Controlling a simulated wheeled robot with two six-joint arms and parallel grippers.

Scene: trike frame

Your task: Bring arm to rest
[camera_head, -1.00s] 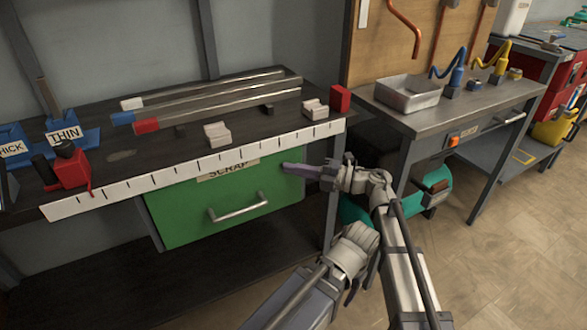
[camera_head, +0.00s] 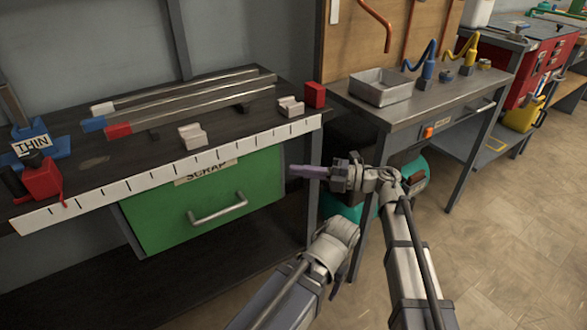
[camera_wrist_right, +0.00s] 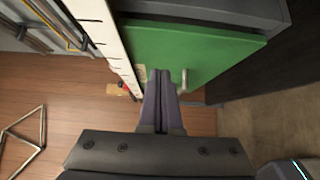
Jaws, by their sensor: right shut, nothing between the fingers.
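My right gripper (camera_head: 294,170) shows in the head view in front of the workbench, beside the right end of the green scrap drawer (camera_head: 160,215). Its purple-grey fingers are together, point left and hold nothing. In the right wrist view, the closed fingers (camera_wrist_right: 160,85) point toward the green drawer front (camera_wrist_right: 200,45) and its handle (camera_wrist_right: 184,80). The right forearm rises from the lower right. Another grey arm segment of mine comes up from the bottom middle.
The workbench holds metal bars (camera_head: 190,97) with coloured ends, pale blocks (camera_head: 192,136), a red block (camera_head: 315,95) and a red clamp-like tool (camera_head: 42,180). A second table (camera_head: 420,105) with a metal tray (camera_head: 381,87) stands to the right. Bare floor (camera_head: 500,230) lies at the lower right.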

